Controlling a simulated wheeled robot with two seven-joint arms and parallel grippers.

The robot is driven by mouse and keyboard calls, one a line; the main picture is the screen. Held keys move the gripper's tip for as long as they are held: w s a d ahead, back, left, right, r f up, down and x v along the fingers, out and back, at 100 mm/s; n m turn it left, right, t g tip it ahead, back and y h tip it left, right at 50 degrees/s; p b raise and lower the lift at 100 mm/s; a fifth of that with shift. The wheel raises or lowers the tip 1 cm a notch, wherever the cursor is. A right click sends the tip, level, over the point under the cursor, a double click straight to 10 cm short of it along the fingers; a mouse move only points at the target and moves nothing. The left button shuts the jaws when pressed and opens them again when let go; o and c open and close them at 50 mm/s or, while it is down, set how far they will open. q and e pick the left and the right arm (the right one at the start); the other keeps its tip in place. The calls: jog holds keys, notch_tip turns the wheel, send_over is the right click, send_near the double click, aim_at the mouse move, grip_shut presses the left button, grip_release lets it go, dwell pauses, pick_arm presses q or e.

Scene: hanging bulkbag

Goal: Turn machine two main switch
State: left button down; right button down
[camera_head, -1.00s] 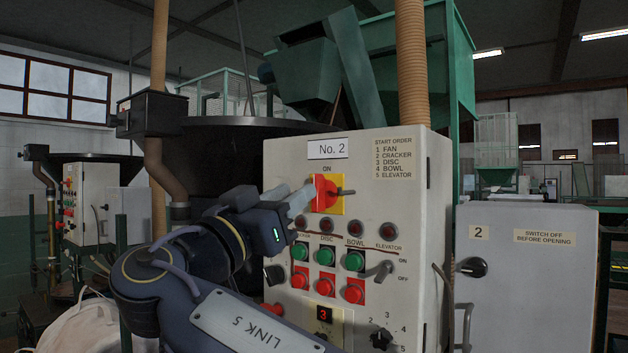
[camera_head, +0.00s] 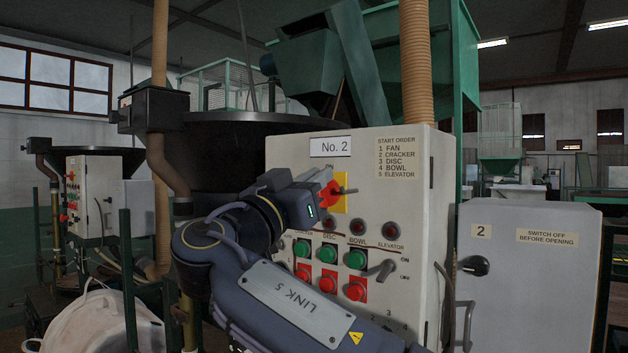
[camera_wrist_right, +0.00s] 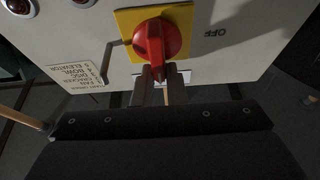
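The machine two main switch is a red knob (camera_head: 329,193) on a yellow plate (camera_head: 341,205), below the "No. 2" label. In the wrist view the red knob (camera_wrist_right: 155,42) lies along the panel's vertical, with the "OFF" marking to one side. My left gripper is not in view.
A grey rod (camera_wrist_right: 110,50) sticks out beside the switch. Red lamps and green and red buttons (camera_head: 328,256) sit below it on the control box (camera_head: 410,170). A grey cabinet (camera_head: 530,270) marked "2" stands at the right. A white bag (camera_head: 95,325) is at lower left.

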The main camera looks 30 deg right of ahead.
jog(key=shift+w+f+n+t+y, duration=0.1)
jog(key=shift+n+t+y, duration=0.25)
jog(key=shift+n, duration=0.25)
jog(key=shift+w+a+f+n+t+y+p, duration=0.15)
jog(key=shift+w+f+n+t+y+p, duration=0.35)
jog(key=shift+n+y+p, duration=2)
jog(key=shift+w+a+f+n+t+p, duration=0.15)
jog(key=shift+n+t+p, duration=0.45)
jog(key=shift+n, duration=4.05)
jog(key=shift+w+a+f+n+t+y+p, duration=0.1)
jog(key=shift+w+f+n+t+y+p, duration=0.6)
jog(key=shift+n, duration=2.85)
jog(key=shift+s+r+y+p, duration=0.2)
jog(key=shift+s+y+p, duration=0.25)
jog(key=shift+y+p, duration=0.2)
jog(key=c, duration=1.5)
grip_release()
jog(key=shift+r, duration=0.15)
jog(key=shift+o, duration=0.2)
